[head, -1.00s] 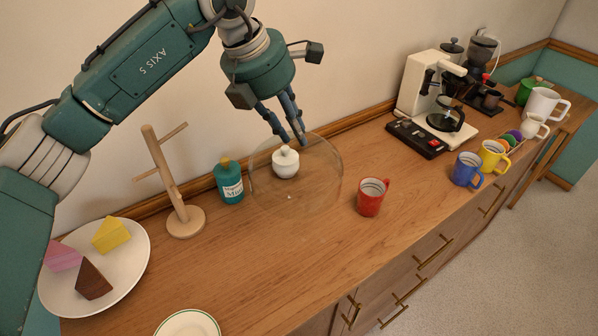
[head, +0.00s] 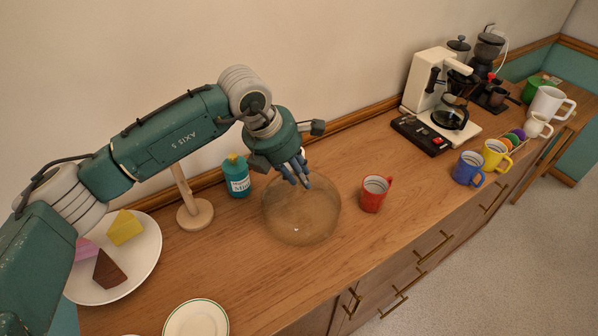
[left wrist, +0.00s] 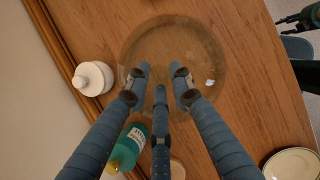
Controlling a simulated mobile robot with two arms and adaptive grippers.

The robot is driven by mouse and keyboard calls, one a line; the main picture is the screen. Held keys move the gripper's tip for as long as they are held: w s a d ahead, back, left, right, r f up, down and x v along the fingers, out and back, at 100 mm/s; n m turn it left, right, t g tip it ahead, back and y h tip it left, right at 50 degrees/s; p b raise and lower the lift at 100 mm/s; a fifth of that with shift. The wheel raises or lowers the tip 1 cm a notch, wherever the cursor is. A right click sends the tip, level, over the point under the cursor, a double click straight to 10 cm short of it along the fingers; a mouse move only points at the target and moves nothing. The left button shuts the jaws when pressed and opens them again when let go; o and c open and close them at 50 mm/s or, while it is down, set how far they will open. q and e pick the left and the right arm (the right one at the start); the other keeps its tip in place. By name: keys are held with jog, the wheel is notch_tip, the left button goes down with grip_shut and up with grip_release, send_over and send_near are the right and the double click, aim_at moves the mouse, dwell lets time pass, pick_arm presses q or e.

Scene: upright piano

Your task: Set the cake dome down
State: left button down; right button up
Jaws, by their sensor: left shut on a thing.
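The cake dome (head: 301,222) is clear glass, upright, over the wooden counter between the teal bottle and the red mug. Its round rim also shows in the left wrist view (left wrist: 212,60). My left gripper (head: 300,180) is above it, its fingers closed in at the dome's top; they also show in the left wrist view (left wrist: 160,82). The fingers hide the grip point. The dome's lower edge looks at or very near the counter; I cannot tell whether it touches.
A white lidded pot (left wrist: 92,77) stands close beside the dome, hidden in the head view. The teal bottle (head: 237,178), wooden mug stand (head: 195,213) and red mug (head: 374,194) are nearby. A cake plate (head: 146,262) and small plate (head: 196,320) lie left. Counter front is clear.

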pick_arm(q)
jog(key=c, duration=1.5)
grip_release()
jog(key=shift+b+v, duration=1.6)
jog(key=shift+v, duration=4.45)
